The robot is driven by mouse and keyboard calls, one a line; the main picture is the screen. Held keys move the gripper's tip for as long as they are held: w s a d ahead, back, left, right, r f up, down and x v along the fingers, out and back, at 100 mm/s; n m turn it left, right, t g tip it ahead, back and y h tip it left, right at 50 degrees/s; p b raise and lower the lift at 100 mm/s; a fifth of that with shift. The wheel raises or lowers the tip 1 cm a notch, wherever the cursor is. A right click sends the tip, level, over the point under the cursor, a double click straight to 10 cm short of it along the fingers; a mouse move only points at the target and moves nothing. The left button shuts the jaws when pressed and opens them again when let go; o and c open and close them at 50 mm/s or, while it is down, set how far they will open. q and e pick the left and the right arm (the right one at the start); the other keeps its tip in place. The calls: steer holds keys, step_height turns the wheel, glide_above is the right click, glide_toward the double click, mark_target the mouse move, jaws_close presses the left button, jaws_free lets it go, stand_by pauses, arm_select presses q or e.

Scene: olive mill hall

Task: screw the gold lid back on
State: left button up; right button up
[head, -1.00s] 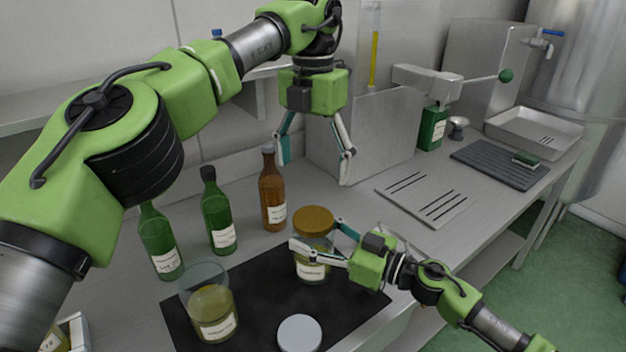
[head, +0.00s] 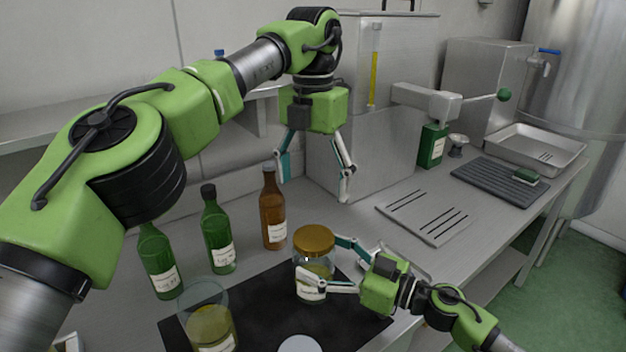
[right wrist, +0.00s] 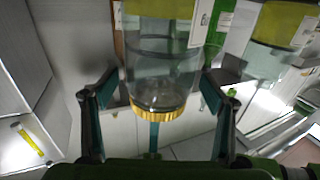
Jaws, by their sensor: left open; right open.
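The gold lid (head: 315,239) sits on top of a clear glass jar (head: 314,291) with a white label, on the black mat. It looks level, but I cannot tell how tightly it is on. In the right wrist view the lid (right wrist: 158,114) shows at the jar's (right wrist: 160,72) mouth, upside down in the picture. My right gripper (head: 322,262) is open, one finger in front of the jar and one behind; gaps show beside the glass in the wrist view. My left gripper (head: 313,190) is open and empty, pointing down above and behind the lid.
An open jar of yellowish liquid (head: 210,328) stands left on the black mat (head: 262,292), near a pale round disc (head: 300,344). Two green bottles (head: 218,240) and a brown bottle (head: 273,215) stand behind. The slotted metal plate (head: 425,217) lies right on the bench.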

steer(key=v, duration=1)
